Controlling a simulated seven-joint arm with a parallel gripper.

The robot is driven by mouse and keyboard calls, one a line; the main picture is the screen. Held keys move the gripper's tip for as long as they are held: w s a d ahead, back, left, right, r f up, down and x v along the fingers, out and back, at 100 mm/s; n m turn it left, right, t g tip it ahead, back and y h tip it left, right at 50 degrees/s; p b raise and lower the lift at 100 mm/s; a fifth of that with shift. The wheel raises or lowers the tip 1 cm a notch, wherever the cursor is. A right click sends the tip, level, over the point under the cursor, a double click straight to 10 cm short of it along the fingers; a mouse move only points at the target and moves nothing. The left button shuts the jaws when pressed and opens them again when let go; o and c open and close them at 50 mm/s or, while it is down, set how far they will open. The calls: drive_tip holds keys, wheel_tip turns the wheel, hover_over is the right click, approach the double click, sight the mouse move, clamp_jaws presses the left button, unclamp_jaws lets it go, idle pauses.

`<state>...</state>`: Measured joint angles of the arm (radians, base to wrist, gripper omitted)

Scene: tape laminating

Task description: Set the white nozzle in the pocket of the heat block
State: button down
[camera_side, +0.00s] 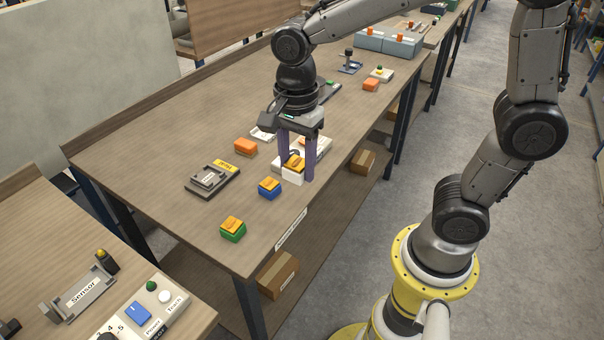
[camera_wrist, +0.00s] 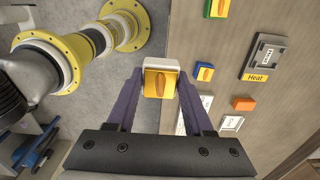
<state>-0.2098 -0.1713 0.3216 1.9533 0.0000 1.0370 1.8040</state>
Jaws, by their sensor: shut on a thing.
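The white nozzle (camera_side: 292,178) has a white base and a yellow-orange top with a ridge. My gripper (camera_side: 296,172) is shut on it, with a purple finger on each side. The nozzle (camera_wrist: 160,80) also shows between the fingers in the wrist view, with the floor behind it. Its height over the table is hard to tell. The heat block (camera_side: 210,179) is a dark grey block with a yellow "Heat" label, lying on the table to the left of my gripper. It shows at the right of the wrist view (camera_wrist: 265,58), apart from the nozzle.
A blue nozzle (camera_side: 269,187) and a green nozzle (camera_side: 232,230) stand near the table's front edge. An orange block (camera_side: 245,147) and a white plate (camera_side: 261,135) lie behind them. A white panel, partly hidden, lies behind my fingers. The table's left part is clear.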

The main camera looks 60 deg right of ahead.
drive_tip(key=w+a+r, duration=0.1)
drive_tip(key=w+r, duration=0.2)
drive_tip(key=w, duration=0.7)
hover_over(208, 177)
wheel_tip(208, 177, down, 8)
drive_tip(key=shift+s+f, duration=0.1)
drive_tip(key=shift+f, duration=3.2)
drive_tip(key=shift+f, duration=0.75)
